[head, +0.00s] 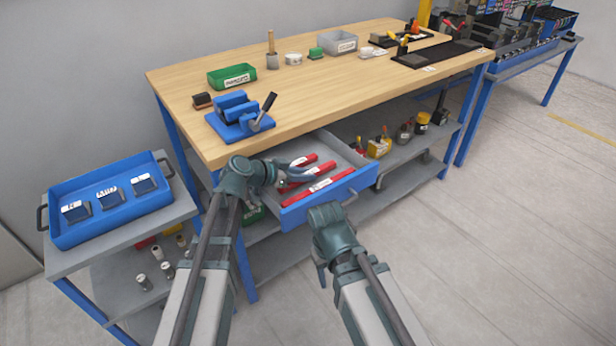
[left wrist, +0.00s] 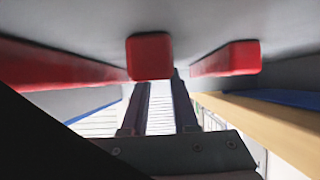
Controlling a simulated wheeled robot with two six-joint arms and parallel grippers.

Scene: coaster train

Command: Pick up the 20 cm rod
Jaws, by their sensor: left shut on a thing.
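Three red rods with white labels lie in the open drawer (head: 345,190): a back rod (head: 307,160), a middle rod (head: 326,167) and a long front rod (head: 322,187). The label lengths are too small to read, so I cannot tell which is the 20 cm one. My left gripper (head: 297,163) is down in the drawer. In the left wrist view, its fingers (left wrist: 160,88) are shut on a red rod (left wrist: 150,56), seen end on, with a red rod on each side. My right gripper (head: 321,272) hangs in front of the drawer, its jaws unclear.
The wooden workbench (head: 300,85) carries a blue vise (head: 238,115) above the drawer's left side. A blue tray (head: 110,222) stands on a grey side table at the left. The floor at the right is clear.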

